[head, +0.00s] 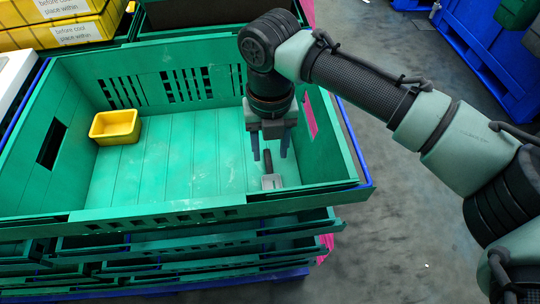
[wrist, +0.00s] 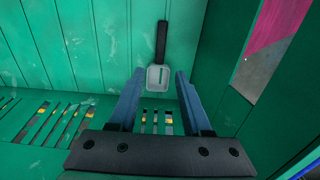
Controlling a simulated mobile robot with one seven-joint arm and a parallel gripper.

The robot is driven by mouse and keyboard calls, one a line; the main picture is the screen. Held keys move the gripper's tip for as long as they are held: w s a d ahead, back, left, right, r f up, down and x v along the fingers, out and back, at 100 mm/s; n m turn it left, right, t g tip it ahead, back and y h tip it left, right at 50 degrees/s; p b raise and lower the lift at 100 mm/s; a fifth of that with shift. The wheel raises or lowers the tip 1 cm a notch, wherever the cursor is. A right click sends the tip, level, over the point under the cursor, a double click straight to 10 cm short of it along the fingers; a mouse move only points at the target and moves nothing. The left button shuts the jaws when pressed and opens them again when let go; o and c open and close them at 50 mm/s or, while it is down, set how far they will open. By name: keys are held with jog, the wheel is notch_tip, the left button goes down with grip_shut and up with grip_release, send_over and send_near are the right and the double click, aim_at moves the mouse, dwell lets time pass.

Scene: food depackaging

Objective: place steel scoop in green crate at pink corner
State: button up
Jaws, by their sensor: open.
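The steel scoop (head: 271,180) lies inside the green crate (head: 180,205), on its floor near the right wall. In the wrist view the scoop (wrist: 158,77) shows its pale square pan nearer the jaws and its dark handle pointing away from them. My gripper (head: 269,156) is inside the crate above the scoop. Its blue fingers (wrist: 158,78) are apart with nothing between them, and the scoop is clear of them.
A small yellow tub (head: 115,127) sits at the left of the crate floor. The middle of the floor is bare. More green crates (head: 190,250) are stacked below. Yellow boxes (head: 75,30) stand behind at the left, and a blue bin (head: 495,55) stands at the back right.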

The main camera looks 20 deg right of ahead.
notch_tip(320, 180, up, 6)
jog(key=p, duration=0.1)
jog(key=w+a+r+m+t+y, duration=0.1)
jog(key=w+a+r+t+y, duration=0.15)
jog(key=w+a+r, duration=0.45)
jog(key=w+a+r+m+t+y, duration=0.15)
jog(key=a+t, duration=0.25)
jog(key=a, duration=0.7)
jog(key=w+a+r+m+t+y, duration=0.25)
jog(key=a+r+m+t, duration=0.2)
jog(key=a+r, duration=0.7)
jog(key=s+d+r+m+t+y, duration=0.1)
jog(key=s+r+m+t+y, duration=0.25)
jog(key=r, duration=0.55)
jog(key=s+d+r+m+t, duration=0.25)
jog(key=r+m+t, duration=0.3)
jog(key=r, duration=0.35)
jog(key=s+d+r+m+t+h, duration=0.6)
jog(key=s+d+m+h, duration=0.4)
jog(key=m, duration=0.6)
jog(key=shift+s+d+r+m+t, duration=0.15)
jog(key=shift+d+m+t, duration=0.25)
jog(key=shift+d+t, duration=0.45)
